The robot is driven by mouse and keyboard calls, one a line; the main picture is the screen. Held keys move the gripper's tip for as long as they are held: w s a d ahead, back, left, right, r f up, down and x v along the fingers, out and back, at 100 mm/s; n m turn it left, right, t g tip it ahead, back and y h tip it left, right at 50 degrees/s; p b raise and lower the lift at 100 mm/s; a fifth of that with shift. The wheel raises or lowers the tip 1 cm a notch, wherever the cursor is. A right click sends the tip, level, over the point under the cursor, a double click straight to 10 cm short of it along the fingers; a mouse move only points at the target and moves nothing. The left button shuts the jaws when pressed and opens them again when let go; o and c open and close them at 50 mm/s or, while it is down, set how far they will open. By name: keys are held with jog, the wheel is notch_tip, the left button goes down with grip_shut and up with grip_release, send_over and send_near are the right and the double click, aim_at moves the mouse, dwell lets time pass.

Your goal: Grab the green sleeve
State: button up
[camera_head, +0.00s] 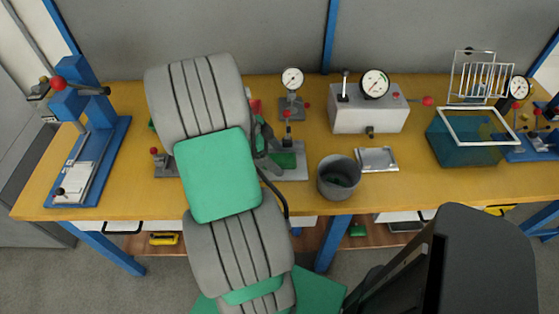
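I cannot make out a green sleeve for certain. A small green piece (286,160) shows on a grey fixture base just right of my arm. Another sliver of green (151,125) shows at the left edge of my arm, mostly hidden. My arm, grey with green panels, reaches over the bench and covers much of its left-middle part. Dark parts of my gripper (264,145) show at the arm's right side, close to the green piece. The fingertips are not clear, so I cannot see whether they are open or hold anything.
On the yellow bench (400,190) stand a blue press (85,105) at left, a grey bin (338,188) with dark contents, a metal tray (377,159), a gauge box (367,115) and a teal tank (460,145) with a wire rack (481,78) above it. The front right stretch is clear.

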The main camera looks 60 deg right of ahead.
jog(key=c, duration=1.5)
jog(key=shift+o, duration=0.2)
jog(key=shift+r, duration=0.1)
